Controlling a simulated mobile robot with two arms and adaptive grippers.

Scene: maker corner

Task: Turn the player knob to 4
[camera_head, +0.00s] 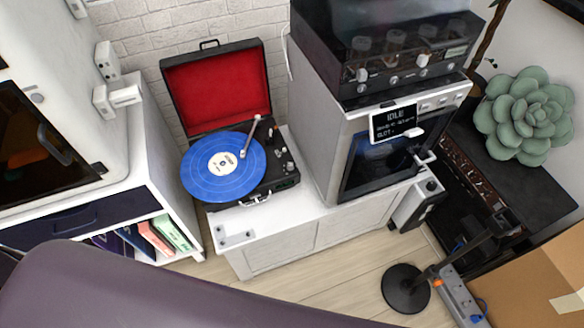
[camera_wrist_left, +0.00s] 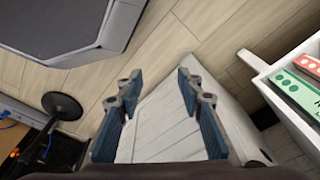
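The record player (camera_head: 230,146) is an open black case with a red lid lining, standing on a white cabinet. A blue record (camera_head: 222,168) lies on its platter, with the tonearm (camera_head: 250,136) at the record's right side. The white cabinet shows behind the fingers, and the player is not in that view. My right gripper is in neither view.
An oven-like machine (camera_head: 375,160) with a display stands right of the player, a shelf unit (camera_head: 165,195) with books to the left. A round black stand base (camera_head: 405,290) rests on the wooden floor.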

